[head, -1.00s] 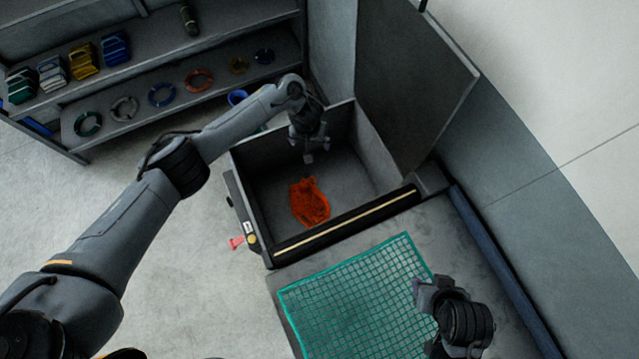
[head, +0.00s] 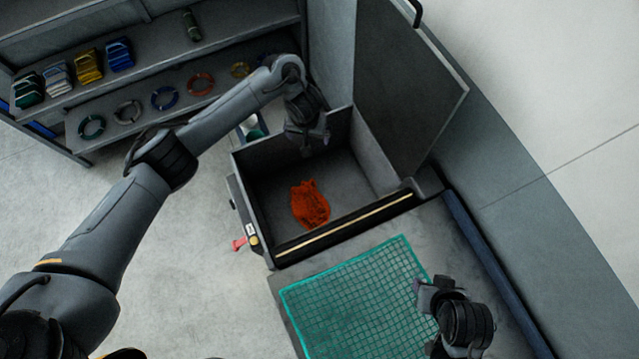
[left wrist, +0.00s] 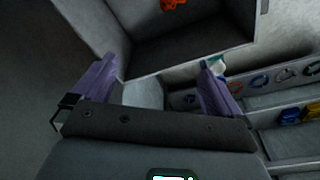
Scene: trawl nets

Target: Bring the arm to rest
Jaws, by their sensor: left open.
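My left arm reaches in from the left in the head view. My left gripper (head: 308,148) is open and empty above the back part of a grey open-topped bin (head: 377,163). In the left wrist view its two purplish fingers stand wide apart (left wrist: 157,78), with nothing between them. A crumpled orange net bundle (head: 310,204) lies on the bin floor, apart from the gripper; part of it shows at the top of the left wrist view (left wrist: 173,4). My right gripper (head: 428,296) hangs over the right edge of a green net; its jaw state is unclear.
The green net (head: 350,295) lies flat in front of the bin. A raised grey panel (head: 405,85) stands behind the bin. Shelves (head: 215,45) at upper left hold coloured packs and several rings (head: 163,98). A red handle (head: 239,243) sticks out at the bin's left. Floor at left is clear.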

